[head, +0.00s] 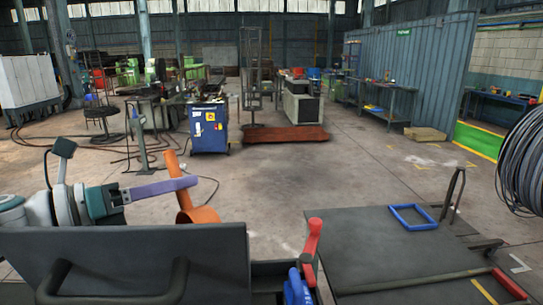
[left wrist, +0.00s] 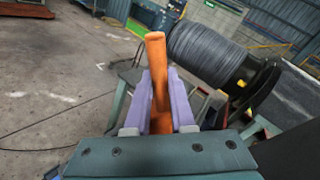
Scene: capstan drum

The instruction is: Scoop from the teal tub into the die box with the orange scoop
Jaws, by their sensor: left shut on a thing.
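The orange scoop (head: 198,215) is in my left gripper (head: 188,184), at the left of the head view. Its handle sticks up above the purple fingers and its wide part hangs below them. In the left wrist view the scoop's handle (left wrist: 155,52) stands between the two fingers of the left gripper (left wrist: 165,85), which are shut on it. The scoop is held in the air behind a dark grey panel. I cannot make out the teal tub or the die box in either view. My right gripper is not in view.
A dark panel with a handle (head: 120,255) fills the lower left. A red-handled tool (head: 313,240) and a blue object (head: 297,288) stand beside the dark tabletop (head: 370,250). A blue frame (head: 411,217) lies on that tabletop. A wire coil (head: 520,160) is at right.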

